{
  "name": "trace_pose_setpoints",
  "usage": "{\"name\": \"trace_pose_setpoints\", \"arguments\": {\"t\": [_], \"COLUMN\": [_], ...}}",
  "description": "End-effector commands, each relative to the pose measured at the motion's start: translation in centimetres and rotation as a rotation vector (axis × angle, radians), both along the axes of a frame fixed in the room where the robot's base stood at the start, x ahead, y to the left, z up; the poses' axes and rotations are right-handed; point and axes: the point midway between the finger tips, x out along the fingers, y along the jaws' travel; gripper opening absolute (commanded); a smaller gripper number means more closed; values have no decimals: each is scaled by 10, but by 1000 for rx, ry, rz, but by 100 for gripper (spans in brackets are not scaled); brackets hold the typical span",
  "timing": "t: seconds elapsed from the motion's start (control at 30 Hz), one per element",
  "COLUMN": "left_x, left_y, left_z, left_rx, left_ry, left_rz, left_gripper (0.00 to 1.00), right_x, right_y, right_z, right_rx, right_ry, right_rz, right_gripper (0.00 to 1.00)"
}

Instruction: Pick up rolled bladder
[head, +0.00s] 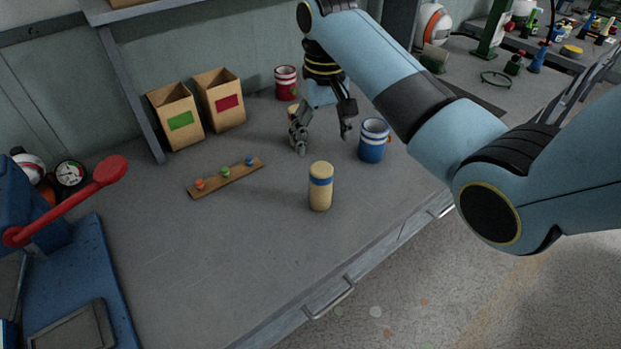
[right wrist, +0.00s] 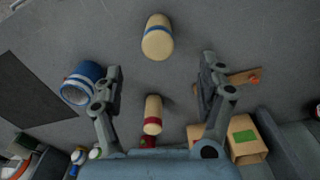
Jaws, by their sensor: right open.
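Two tan rolls are in view, either of which could be the rolled bladder. One with a blue band (head: 320,190) stands upright on the bench, in front of my right gripper; it also shows in the right wrist view (right wrist: 157,40). The other, with a red band, is mostly hidden behind my gripper in the head view and shows in the right wrist view (right wrist: 153,108), low between the finger bases. My right gripper (head: 322,143) is open and empty, its fingers pointing down over the bench between the two rolls. My left gripper is out of view.
A blue mug (head: 372,143) stands right of the gripper and a red mug (head: 286,84) behind it. Boxes with green (head: 176,118) and red (head: 221,100) labels stand at the back. A pegged wooden strip (head: 227,178) lies left. A blue press (head: 75,270) with red lever is far left.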

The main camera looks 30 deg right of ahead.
Motion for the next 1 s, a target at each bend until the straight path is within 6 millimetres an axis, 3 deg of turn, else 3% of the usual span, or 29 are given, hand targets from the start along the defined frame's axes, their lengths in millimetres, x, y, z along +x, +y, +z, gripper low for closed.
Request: {"name": "trace_pose_setpoints", "arguments": {"t": [0.03, 0.1, 0.3, 0.57, 0.8, 1.0], "left_x": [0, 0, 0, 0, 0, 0], "left_y": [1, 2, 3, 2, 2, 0], "left_z": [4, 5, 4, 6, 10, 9], "left_rx": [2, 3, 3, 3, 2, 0], "left_ry": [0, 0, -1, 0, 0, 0], "left_rz": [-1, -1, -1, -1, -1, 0], "left_gripper": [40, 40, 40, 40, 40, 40], "right_x": [5, 7, 6, 6, 3, 4], "right_y": [0, 0, -1, -2, -7, -6], "right_z": [10, 9, -24, -49, -85, -94], "right_rx": [3, 5, 6, 7, 6, 6], "right_ry": [7, 15, 19, 16, 15, 12], "right_rz": [-6, -10, -11, -10, -10, -9], "right_gripper": [74, 74, 74, 74, 74, 74]}}
